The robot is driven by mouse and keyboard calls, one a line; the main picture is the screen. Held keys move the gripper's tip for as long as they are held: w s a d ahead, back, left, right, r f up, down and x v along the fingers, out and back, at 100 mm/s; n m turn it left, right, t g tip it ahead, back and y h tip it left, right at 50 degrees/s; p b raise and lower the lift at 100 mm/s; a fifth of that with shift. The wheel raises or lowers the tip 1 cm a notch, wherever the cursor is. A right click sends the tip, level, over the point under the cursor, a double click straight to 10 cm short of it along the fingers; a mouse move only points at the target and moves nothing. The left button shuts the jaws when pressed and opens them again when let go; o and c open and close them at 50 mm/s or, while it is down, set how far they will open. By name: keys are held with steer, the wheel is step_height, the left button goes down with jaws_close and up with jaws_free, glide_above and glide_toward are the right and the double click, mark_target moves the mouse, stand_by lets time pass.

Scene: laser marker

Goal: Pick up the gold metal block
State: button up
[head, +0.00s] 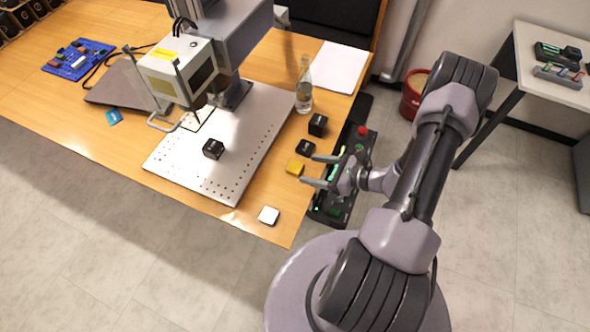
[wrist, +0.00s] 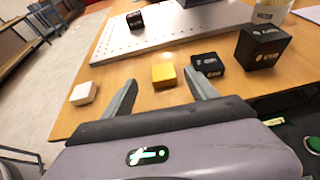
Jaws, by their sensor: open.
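The gold metal block (head: 295,167) lies on the wooden table near its right edge, beside the perforated metal plate. In the wrist view the gold block (wrist: 164,75) sits between and beyond my two fingers. My gripper (head: 315,171) is open and empty, its fingertips just right of the block in the head view. In the wrist view my gripper (wrist: 160,90) has its right fingertip close to a small black block (wrist: 208,64). I cannot tell whether they touch.
A larger black block (head: 317,124) and a bottle (head: 304,86) stand behind the gold block. A silver-white block (head: 269,215) lies near the table's front corner. Another black block (head: 213,148) sits on the perforated plate (head: 190,165) under the laser marker (head: 185,68).

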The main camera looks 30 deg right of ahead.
mark_target(297, 167)
steer(key=x, duration=0.2)
steer(key=b+x, duration=0.1)
steer(key=f+b+x, duration=0.1)
steer(key=x, duration=0.1)
steer(key=shift+w+d+f, duration=0.1)
steer(key=shift+w+f, duration=0.05)
steer(key=shift+w, duration=0.25)
jaws_close()
